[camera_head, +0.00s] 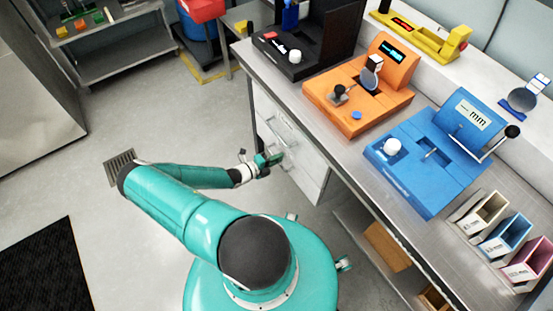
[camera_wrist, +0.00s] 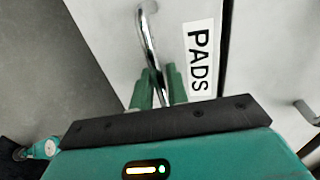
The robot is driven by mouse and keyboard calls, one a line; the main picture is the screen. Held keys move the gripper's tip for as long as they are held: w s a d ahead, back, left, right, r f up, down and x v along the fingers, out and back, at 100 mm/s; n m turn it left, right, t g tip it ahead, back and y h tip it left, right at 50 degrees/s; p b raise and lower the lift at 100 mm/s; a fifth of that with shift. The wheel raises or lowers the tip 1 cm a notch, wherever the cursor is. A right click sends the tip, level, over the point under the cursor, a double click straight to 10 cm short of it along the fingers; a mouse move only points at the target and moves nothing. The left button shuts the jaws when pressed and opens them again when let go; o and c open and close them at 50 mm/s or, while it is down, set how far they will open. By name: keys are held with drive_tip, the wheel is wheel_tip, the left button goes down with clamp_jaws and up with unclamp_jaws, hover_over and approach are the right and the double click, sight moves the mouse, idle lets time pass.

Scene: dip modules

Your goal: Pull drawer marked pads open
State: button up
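The drawer marked PADS (camera_wrist: 110,40) has a pale front with a black-on-white PADS label (camera_wrist: 199,58) to the right of its handle in the wrist view. Its curved metal handle (camera_wrist: 146,30) runs down between the two green fingers of my gripper (camera_wrist: 159,86). The fingers lie close on both sides of the handle and look shut on it. In the head view my gripper (camera_head: 268,160) is at the white drawer unit (camera_head: 310,172) under the bench. The drawer front looks about flush with the unit; the fingers hide the handle's lower end.
A second handle (camera_wrist: 306,112) is on the neighbouring front, past a dark gap. The bench (camera_head: 335,145) above carries a black device (camera_head: 300,45), an orange device (camera_head: 355,100), a blue device (camera_head: 425,160) and small bins (camera_head: 505,235).

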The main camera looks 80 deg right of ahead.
clamp_jaws()
drive_tip(key=shift+w+a, duration=0.1)
drive_tip(key=f+v, duration=0.3)
drive_tip(key=v, duration=1.1)
drive_tip(key=w+f+v, duration=0.1)
drive_tip(key=f+v, duration=0.2)
drive_tip(key=v, duration=1.2)
drive_tip(key=shift+w+a, duration=0.25)
drive_tip(key=shift+a, duration=0.35)
unclamp_jaws()
drive_tip(key=shift+d, duration=0.1)
